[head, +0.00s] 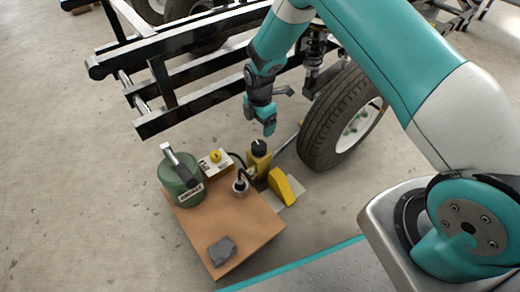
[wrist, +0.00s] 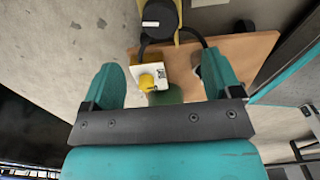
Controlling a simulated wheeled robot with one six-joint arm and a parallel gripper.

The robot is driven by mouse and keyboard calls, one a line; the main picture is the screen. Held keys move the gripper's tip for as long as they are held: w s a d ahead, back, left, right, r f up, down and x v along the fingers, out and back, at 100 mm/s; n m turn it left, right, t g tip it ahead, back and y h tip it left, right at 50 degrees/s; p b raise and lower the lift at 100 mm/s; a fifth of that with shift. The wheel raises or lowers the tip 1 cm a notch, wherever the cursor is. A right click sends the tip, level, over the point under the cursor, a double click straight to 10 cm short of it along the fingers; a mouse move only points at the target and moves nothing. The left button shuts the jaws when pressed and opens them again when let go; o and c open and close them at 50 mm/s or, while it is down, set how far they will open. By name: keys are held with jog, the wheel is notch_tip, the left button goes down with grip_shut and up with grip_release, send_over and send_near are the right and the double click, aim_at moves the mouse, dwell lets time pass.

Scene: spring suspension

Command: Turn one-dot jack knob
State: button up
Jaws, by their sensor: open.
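A yellow jack (head: 260,165) stands on the floor by the far edge of a brown board, with a black knob (head: 258,146) on top. In the wrist view the black knob (wrist: 158,20) shows at the top, above the fingertips, with a small pale mark on it; I cannot tell whether it is one dot. My gripper (head: 269,129) is above and slightly right of the knob, apart from it. In the wrist view my gripper (wrist: 160,75) has its two teal fingers wide apart with nothing held between them.
The brown board (head: 240,230) carries a green canister (head: 180,182), a white box with a yellow button (head: 216,157), a small dark-capped cylinder (head: 241,185) and a grey stone (head: 221,251). A yellow wedge (head: 285,186), a tyre (head: 335,118) and a black frame (head: 190,108) stand close by.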

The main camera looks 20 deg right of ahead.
aim_at(260, 144)
notch_tip(260, 144, down, 12)
jog(key=b, duration=0.5)
jog(key=shift+f, duration=0.2)
jog(key=shift+c, duration=0.2)
jog(key=shift+r, duration=0.1)
jog(key=c, duration=0.9)
